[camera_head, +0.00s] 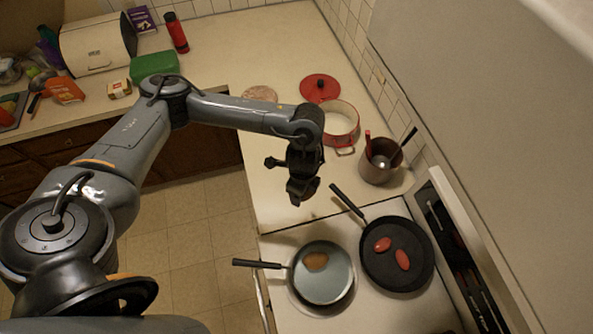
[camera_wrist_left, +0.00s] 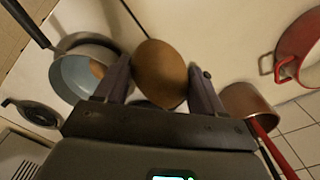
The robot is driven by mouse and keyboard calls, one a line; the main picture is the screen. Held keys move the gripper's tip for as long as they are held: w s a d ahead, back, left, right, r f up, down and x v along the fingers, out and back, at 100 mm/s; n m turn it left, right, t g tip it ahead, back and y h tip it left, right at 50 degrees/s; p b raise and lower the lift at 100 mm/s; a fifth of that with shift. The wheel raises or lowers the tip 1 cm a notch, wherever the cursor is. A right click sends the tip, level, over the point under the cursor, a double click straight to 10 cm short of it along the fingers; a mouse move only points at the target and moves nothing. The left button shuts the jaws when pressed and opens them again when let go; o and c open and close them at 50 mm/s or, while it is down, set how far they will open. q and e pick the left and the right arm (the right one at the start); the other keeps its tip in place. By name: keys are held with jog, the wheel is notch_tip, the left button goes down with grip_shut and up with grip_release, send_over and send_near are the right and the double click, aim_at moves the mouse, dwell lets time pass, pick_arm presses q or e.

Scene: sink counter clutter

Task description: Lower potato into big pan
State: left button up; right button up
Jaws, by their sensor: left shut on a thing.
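My left gripper (camera_head: 302,188) hangs above the counter, behind and left of the pans. In the left wrist view its jaws are shut on a brown potato (camera_wrist_left: 160,73). The head view does not show this potato clearly. The big black pan (camera_head: 415,279) is on the stove at right and holds two red oval items (camera_head: 383,244). A smaller grey-blue pan (camera_head: 332,287) stands beside it, with a brown potato-like item (camera_head: 316,261) inside. This pan also shows in the left wrist view (camera_wrist_left: 70,82). My right gripper is not in view.
A brown pot with utensils (camera_head: 379,168), a red-rimmed pot (camera_head: 341,124) and a red lid (camera_head: 319,88) stand behind the pans. Both pan handles project, the black pan's (camera_head: 347,201) toward my gripper. The counter left of the pots is mostly clear.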

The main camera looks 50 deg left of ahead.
pick_arm(q)
jog(key=s+d, duration=0.5)
jog(key=d, duration=0.6)
jog(key=s+d+r, duration=0.1)
jog(key=s+d, duration=0.4)
jog(key=d, duration=0.6)
jog(key=shift+s+d, duration=0.25)
jog(key=shift+d, duration=0.1)
jog(key=shift+r, duration=0.1)
notch_tip(320, 180, down, 11)
jog(key=b, duration=0.6)
jog(key=shift+b, duration=0.3)
dwell(0.7)
